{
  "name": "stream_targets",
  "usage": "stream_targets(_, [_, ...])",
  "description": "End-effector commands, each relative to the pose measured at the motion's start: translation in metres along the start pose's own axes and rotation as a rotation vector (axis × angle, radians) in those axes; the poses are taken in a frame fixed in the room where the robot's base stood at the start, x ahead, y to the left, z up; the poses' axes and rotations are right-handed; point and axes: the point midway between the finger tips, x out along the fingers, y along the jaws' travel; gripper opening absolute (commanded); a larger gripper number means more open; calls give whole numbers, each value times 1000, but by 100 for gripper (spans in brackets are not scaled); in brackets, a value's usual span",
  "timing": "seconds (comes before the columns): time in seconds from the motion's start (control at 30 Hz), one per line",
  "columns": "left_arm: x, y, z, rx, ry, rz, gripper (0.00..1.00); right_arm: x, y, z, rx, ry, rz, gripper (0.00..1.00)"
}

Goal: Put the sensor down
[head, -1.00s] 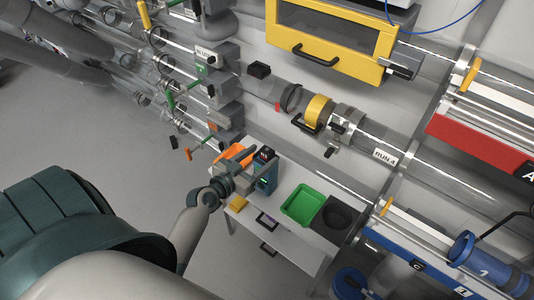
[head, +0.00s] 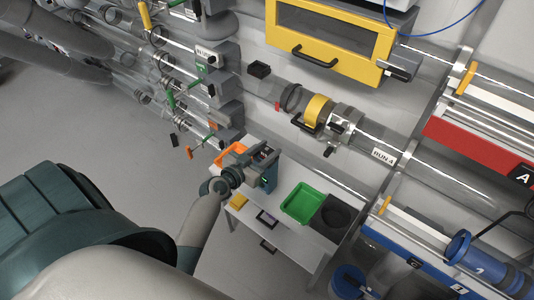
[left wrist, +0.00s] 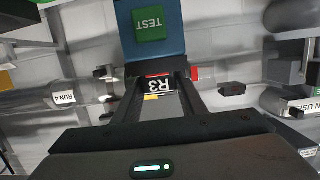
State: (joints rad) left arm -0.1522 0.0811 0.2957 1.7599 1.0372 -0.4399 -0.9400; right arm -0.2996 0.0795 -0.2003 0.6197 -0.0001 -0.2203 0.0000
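The sensor (left wrist: 159,86) is a small dark block with a white "R3" label and a red band. In the left wrist view it sits between the fingers of my left gripper (left wrist: 158,88), which look shut on it. In the head view my left gripper (head: 264,154) is over the workbench, at the upper part of the blue tester (head: 270,181), and largely hides the sensor. The tester's green "TEST" face (left wrist: 149,24) shows just beyond the fingertips in the left wrist view. I cannot tell whether the sensor touches the tester. My right gripper is not in view.
On the white bench (head: 245,217) are a green tray (head: 301,203), a black box with a round opening (head: 344,212), an orange tray (head: 226,158), a yellow block (head: 239,201) and a small dark-screened device (head: 267,217). Pipes and a yellow cabinet (head: 378,65) line the wall behind.

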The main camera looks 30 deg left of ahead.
Motion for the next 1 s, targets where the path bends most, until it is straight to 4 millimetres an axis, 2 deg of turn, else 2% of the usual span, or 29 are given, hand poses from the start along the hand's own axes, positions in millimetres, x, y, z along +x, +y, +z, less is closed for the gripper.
stream_targets(0.03, [0,0,0,0,0,0,24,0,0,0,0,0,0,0])
stream_targets(0.1, [0,0,0,0,0,0,13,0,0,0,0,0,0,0])
stream_targets(0.17, [0,0,0,0,0,0,9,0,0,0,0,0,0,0])
stream_targets(0.53, [-1,0,-6,1,2,0,9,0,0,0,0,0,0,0])
stream_targets(0.67, [-3,0,-17,2,3,0,9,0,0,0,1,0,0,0])
stream_targets(0.83, [-8,0,-44,4,6,-1,9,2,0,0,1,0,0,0])
stream_targets(1.0, [-8,35,-60,-2,5,3,9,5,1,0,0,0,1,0])
